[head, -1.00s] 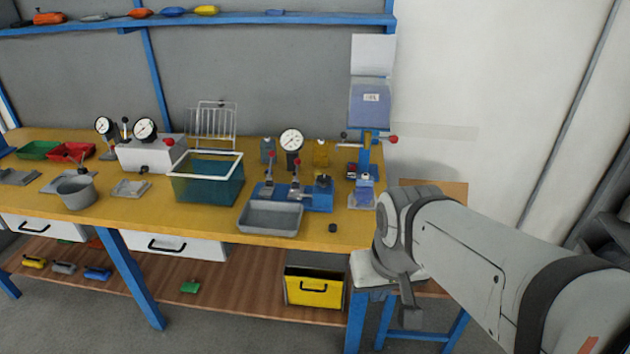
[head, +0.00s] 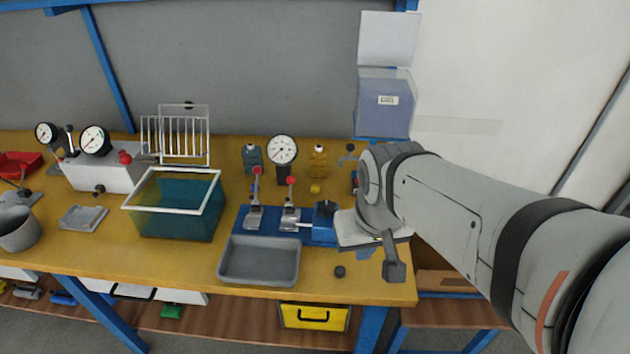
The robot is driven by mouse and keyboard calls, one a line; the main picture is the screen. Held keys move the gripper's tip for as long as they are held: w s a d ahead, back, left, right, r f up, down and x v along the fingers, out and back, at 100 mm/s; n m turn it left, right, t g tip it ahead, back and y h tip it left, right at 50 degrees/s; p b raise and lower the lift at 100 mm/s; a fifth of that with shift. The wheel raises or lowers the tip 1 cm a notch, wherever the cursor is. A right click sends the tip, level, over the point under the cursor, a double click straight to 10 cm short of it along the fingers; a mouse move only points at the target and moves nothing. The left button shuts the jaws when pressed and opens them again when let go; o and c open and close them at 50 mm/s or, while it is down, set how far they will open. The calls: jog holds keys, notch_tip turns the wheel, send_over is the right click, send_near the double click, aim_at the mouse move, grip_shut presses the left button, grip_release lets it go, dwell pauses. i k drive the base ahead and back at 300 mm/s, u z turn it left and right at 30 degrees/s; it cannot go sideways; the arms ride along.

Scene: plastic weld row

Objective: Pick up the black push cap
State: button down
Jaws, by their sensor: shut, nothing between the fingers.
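The black push cap (head: 339,271) looks like a small dark round piece. It stands alone on the yellow bench top near the front edge, right of the grey tray. My gripper (head: 395,270) is shut and empty. It hangs at the end of my arm to the right of the cap, apart from it, over the bench's right end. Its fingertips are small and hard to make out.
The grey tray (head: 259,262) lies left of the cap, with a blue clamp fixture (head: 320,225) behind it. A teal tank (head: 175,212) stands further left. Bench around the cap is clear.

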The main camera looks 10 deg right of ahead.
aim_at(340, 270)
jog(key=z, duration=1.45)
jog(key=k, duration=1.3)
jog(key=u, duration=0.4)
jog(key=i, duration=1)
jog(key=u, duration=0.05)
